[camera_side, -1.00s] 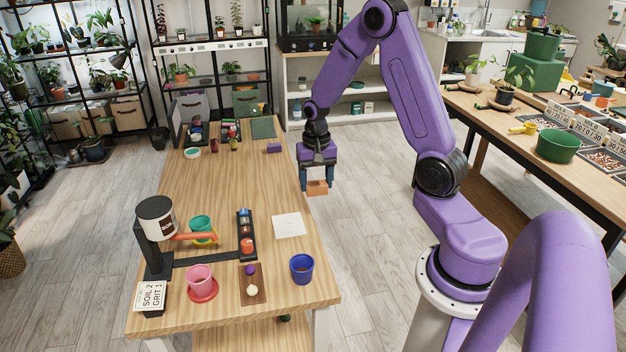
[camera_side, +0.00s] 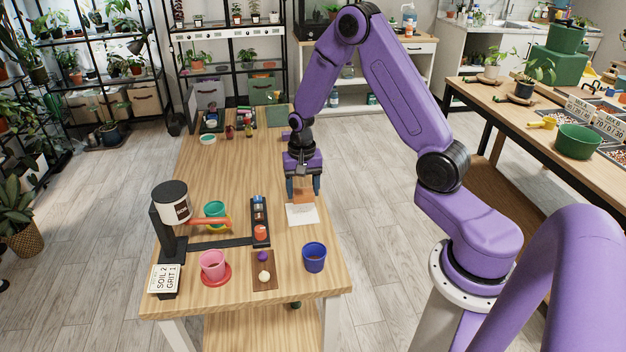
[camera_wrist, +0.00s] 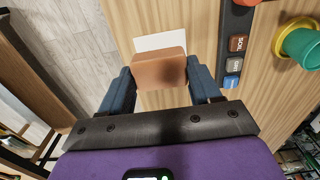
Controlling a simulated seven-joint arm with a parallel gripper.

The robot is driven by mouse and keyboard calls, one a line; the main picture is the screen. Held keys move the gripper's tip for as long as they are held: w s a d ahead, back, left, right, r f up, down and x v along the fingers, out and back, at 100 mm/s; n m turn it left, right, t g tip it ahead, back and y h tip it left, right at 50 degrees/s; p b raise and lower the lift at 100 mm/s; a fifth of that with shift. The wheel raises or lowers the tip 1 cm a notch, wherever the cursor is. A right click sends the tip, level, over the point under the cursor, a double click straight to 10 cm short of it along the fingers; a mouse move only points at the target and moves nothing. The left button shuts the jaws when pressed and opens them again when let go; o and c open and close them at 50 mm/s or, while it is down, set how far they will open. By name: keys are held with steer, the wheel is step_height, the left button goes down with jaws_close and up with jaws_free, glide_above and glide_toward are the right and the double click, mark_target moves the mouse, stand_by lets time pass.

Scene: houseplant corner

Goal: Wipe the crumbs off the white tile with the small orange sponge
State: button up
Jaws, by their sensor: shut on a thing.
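My gripper (camera_side: 303,186) is shut on the small orange sponge (camera_side: 302,197). In the wrist view the sponge (camera_wrist: 160,72) sits between my two blue fingers (camera_wrist: 160,80). The white tile (camera_side: 301,214) lies on the wooden table, near its right edge. In the side view the sponge is at the far edge of the tile and overlaps it. In the wrist view the tile (camera_wrist: 160,41) shows just beyond the sponge, partly hidden by it. I cannot tell whether the sponge touches the tile. Crumbs are too small to make out.
A black rack (camera_side: 260,222) with small blocks stands left of the tile. A blue pot (camera_side: 314,257) is nearer the front. A green pot (camera_side: 215,211), a pink pot (camera_side: 212,264) and a brown board (camera_side: 264,284) are further left. The table (camera_side: 235,165) behind is mostly clear.

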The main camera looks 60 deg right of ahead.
steer(key=shift+f, duration=2.8)
steer(key=shift+w+d+f, duration=0.15)
steer(key=shift+f, duration=0.3)
steer(key=shift+w+d+f, duration=0.1)
steer(key=shift+d+f, duration=0.05)
steer(key=shift+f, duration=0.25)
steer(key=shift+c, duration=0.3)
steer(key=shift+w+d+f, duration=0.25)
steer(key=shift+w+d, duration=2)
steer(key=shift+s+a, duration=2.6)
steer(key=shift+d+r, duration=0.1)
steer(key=shift+r, duration=3.95)
steer(key=shift+w, duration=0.1)
